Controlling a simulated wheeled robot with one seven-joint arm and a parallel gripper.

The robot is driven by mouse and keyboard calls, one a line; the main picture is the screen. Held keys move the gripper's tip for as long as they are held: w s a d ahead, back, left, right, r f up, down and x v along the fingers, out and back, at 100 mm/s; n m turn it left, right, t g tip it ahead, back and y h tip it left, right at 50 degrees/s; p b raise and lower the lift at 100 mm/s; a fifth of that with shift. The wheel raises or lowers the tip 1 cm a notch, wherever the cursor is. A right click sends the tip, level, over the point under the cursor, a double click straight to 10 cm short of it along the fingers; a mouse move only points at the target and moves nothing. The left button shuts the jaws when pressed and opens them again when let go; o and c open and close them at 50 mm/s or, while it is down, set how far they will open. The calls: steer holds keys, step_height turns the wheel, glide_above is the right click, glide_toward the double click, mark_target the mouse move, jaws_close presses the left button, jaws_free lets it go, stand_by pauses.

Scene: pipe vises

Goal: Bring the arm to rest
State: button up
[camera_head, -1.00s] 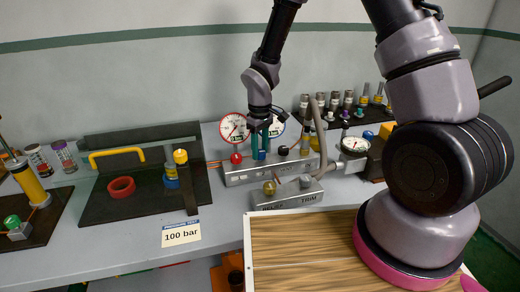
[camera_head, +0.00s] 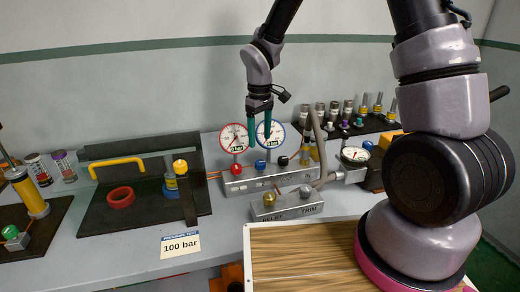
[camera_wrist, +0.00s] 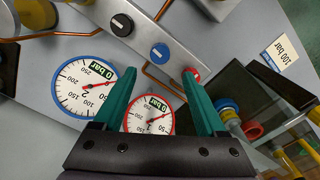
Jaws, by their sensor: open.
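My gripper (camera_head: 260,140) hangs from my arm in front of the two dial gauges, above the metal valve block (camera_head: 258,178). Its teal fingers are apart with nothing between them; they also show in the wrist view (camera_wrist: 160,95). The red-rimmed gauge (camera_head: 233,138) stands behind the fingers on the left, the blue-rimmed gauge (camera_head: 271,134) on the right. In the wrist view the blue-rimmed gauge (camera_wrist: 82,88) reads "0 bar". The red, blue and black knobs sit along the block, clear of the fingers.
A lower block (camera_head: 288,206) marked "TRIM" stands in front. A black tray (camera_head: 100,210) with a red ring (camera_head: 120,197) is at left. A "100 bar" card (camera_head: 180,245) stands at the bench edge. Several fittings stand on a black rack (camera_head: 345,132) at back right. A wooden board (camera_head: 300,260) lies in front.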

steer(key=shift+r, duration=1)
steer(key=s+d+r+m+t, duration=0.1)
steer(key=s+d+r+m, duration=0.15)
steer(key=d+r, duration=0.4)
steer(key=s+d+r+m+t, duration=0.15)
steer(key=d+r+m, duration=0.25)
steer(key=r, duration=0.6)
steer(key=s+d+r+m+t+y, duration=0.2)
steer(key=s+d+r+m+t, duration=0.2)
steer(key=s, duration=0.8)
steer(key=d+r+m, duration=0.2)
steer(key=d+r, duration=0.2)
steer(key=r, duration=0.1)
steer(key=shift+s+r+t, duration=0.2)
steer(key=shift+r+t, duration=0.1)
steer(key=shift+t, duration=0.05)
steer(key=shift+w, duration=0.1)
